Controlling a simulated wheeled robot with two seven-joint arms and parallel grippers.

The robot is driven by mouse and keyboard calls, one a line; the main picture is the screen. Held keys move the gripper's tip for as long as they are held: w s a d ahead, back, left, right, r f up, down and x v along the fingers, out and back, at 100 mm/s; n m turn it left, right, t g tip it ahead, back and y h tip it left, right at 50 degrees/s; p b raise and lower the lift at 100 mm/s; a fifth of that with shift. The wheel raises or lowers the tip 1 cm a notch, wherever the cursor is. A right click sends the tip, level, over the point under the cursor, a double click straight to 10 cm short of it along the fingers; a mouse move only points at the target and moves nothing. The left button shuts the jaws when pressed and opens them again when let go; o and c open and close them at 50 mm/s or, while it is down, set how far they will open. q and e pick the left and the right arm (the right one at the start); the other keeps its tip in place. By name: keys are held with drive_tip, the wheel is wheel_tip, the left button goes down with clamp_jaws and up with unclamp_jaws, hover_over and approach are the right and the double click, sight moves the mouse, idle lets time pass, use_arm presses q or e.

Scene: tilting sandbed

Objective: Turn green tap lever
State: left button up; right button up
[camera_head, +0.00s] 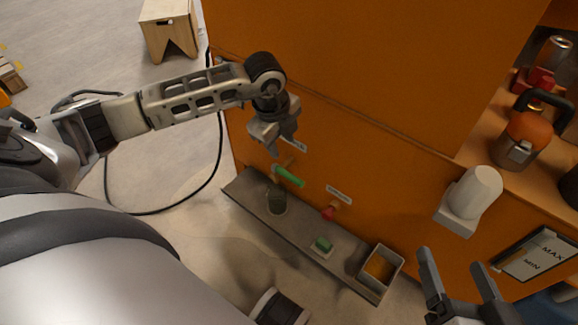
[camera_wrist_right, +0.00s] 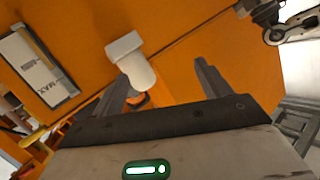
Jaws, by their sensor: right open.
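The green tap lever (camera_head: 288,176) sticks out from the front of the orange cabinet, above a grey shelf. A brass-coloured tap part shows at its upper left. My left gripper (camera_head: 277,150) hangs just above the lever, pointing down; whether its fingers are apart or together is unclear, and I cannot tell if it touches the lever. My right gripper (camera_head: 458,280) is open and empty at the lower right, well away from the lever. Its two fingers also show in the right wrist view (camera_wrist_right: 165,85), with nothing between them.
The grey shelf (camera_head: 240,197) carries a dark cup (camera_head: 276,202), a green block (camera_head: 321,244) and an open box (camera_head: 397,262). A red knob (camera_head: 328,212) is right of the lever. A white cylindrical fitting (camera_head: 472,195) juts from the orange cabinet (camera_head: 330,60) near my right gripper.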

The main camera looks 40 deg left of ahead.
sight(290, 175)
use_arm(q)
drive_tip(key=f+b, duration=0.1)
drive_tip(key=f, duration=0.2)
drive_tip(key=w+f+b, duration=0.1)
drive_tip(key=f+b, duration=0.1)
drive_tip(key=f, duration=0.2)
drive_tip(key=w+f+b, duration=0.1)
drive_tip(key=f, duration=0.3)
drive_tip(key=shift+d+f, duration=0.1)
drive_tip(key=shift+d, duration=0.1)
drive_tip(key=shift+w+f+b, duration=0.25)
drive_tip(key=shift+f+b, duration=0.35)
drive_tip(key=shift+f, duration=0.3)
drive_tip(key=shift+w+f, duration=0.1)
drive_tip(key=shift+f, duration=0.3)
use_arm(e)
drive_tip(key=r+t, duration=0.1)
drive_tip(key=w+r+t+y, duration=0.1)
drive_tip(key=r+y, duration=0.1)
drive_tip(key=shift+w+a+r+m+t, duration=0.2)
drive_tip(key=shift+w+a+m+t, duration=0.1)
drive_tip(key=shift+a+t, duration=0.1)
use_arm(q)
clamp_jaws()
